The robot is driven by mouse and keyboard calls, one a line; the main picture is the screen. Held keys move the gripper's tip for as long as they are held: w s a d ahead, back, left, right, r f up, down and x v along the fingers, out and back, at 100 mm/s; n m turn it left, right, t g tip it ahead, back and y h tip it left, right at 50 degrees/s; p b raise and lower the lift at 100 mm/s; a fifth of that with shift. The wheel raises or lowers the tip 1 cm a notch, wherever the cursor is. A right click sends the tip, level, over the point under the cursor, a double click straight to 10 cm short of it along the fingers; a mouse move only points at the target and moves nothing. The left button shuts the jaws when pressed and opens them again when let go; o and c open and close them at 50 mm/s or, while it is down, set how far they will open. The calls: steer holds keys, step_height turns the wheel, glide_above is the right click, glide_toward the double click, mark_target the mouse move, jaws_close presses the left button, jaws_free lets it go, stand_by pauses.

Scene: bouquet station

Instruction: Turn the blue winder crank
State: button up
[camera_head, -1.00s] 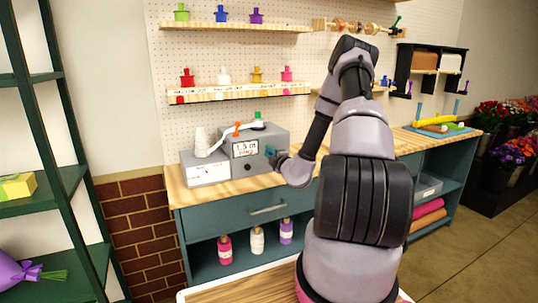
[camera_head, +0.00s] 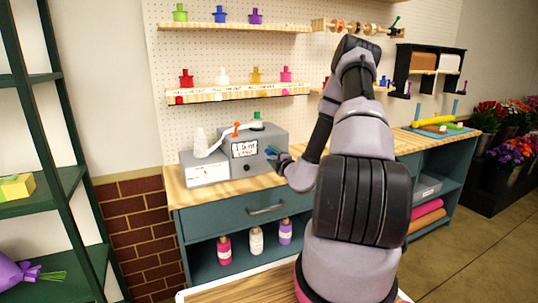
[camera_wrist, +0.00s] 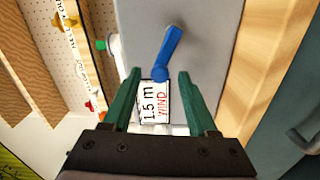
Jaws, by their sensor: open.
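The blue winder crank (camera_wrist: 166,52) is on the grey face of the winder machine (camera_wrist: 200,25) in the wrist view. Its thicker knob end lies near the gap between my fingertips, and its arm slants away to the upper right. My gripper (camera_wrist: 159,75) is open, with one green finger on each side of the knob end. I cannot tell if either finger touches it. A label reading "1.5 m WIND" (camera_wrist: 155,103) shows between the fingers. In the head view the winder machine (camera_head: 262,134) sits on the counter, with my gripper (camera_head: 273,153) at its right side.
The wooden counter (camera_head: 185,198) extends right to a blue tray (camera_head: 450,130). A green rack (camera_head: 65,150) stands at the left. Bottles stand on the shelf below the counter.

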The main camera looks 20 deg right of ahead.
steer(key=s, duration=0.8)
steer(key=shift+d, duration=0.1)
